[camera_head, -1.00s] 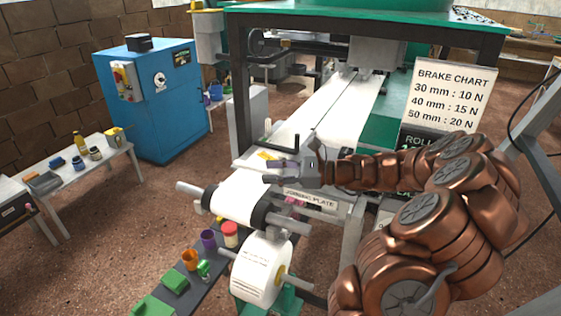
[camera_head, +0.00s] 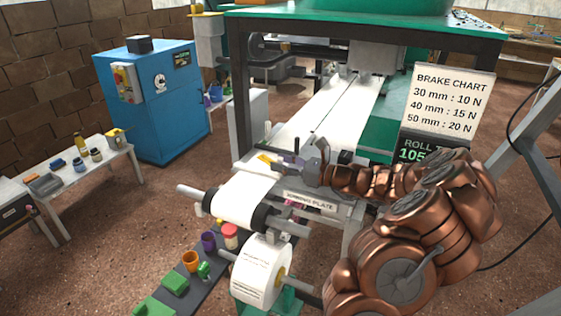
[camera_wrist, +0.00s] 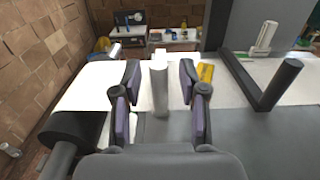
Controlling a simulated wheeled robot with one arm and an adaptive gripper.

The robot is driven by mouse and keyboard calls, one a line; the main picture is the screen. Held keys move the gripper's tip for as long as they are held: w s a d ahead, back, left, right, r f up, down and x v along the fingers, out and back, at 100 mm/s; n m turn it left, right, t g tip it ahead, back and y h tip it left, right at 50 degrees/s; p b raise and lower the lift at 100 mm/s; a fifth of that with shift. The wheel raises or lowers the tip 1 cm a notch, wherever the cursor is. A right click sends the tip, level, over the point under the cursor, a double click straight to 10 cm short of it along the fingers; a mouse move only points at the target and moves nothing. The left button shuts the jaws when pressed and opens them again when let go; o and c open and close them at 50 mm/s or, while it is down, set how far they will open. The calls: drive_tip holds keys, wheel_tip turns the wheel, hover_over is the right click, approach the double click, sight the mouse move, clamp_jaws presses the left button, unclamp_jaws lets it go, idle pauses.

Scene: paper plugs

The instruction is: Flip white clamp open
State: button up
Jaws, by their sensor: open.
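In the wrist view a pale upright lever (camera_wrist: 159,88), which looks like the white clamp's handle, stands between the fingers of my gripper (camera_wrist: 160,76). The fingers are apart, with a gap visible on both sides of the lever. In the head view my gripper (camera_head: 288,161) is above the joining plate (camera_head: 310,201), over the paper web. The clamp is hard to make out there, being small and partly hidden by my gripper. The lever's base is low between the fingers in the wrist view, and its hinge cannot be made out.
A dark upright post (camera_wrist: 280,84) with a bar stands right of my gripper. A yellow piece (camera_wrist: 206,73) lies on the paper just beyond the right finger. A dark roller (camera_wrist: 75,130) is at lower left. The brake chart (camera_head: 451,98) stands behind my arm.

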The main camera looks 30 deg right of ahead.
drive_tip(key=shift+w+a, duration=0.15)
drive_tip(key=shift+w, duration=0.15)
clamp_jaws()
idle(0.3)
idle(0.3)
